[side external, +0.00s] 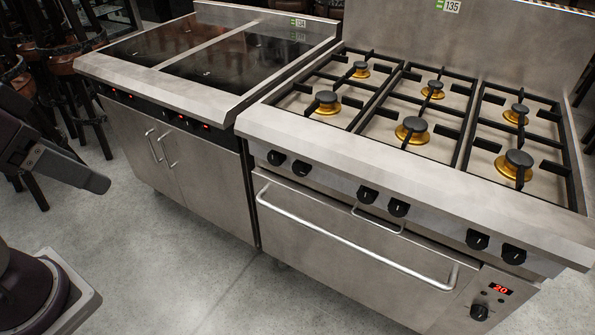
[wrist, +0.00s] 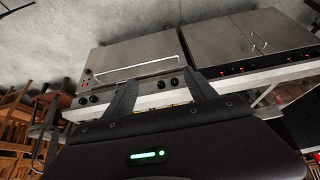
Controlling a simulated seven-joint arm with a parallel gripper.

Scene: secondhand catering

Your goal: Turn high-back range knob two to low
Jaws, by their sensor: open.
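The high-back range (side external: 345,235) is the steel six-burner stove at right in the side view, with a tall back panel. Its front rail carries black knobs in three pairs. Counting from the left, the second knob (side external: 300,168) is the right one of the left pair. The wrist view shows the range upside down, with the middle pair of knobs (wrist: 168,84) between my fingers; the left pair seems hidden by a finger. My gripper (wrist: 161,82) is open and empty, apart from the range. In the side view, part of my gripper (side external: 75,170) shows at the left edge.
A lower glass-top range (side external: 170,140) with red lights stands against the left side. A long oven handle (side external: 350,235) juts out below the knobs, with a lower-right oven knob (side external: 479,312) and red display. Wooden stools (side external: 75,75) stand behind left. The floor in front is clear.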

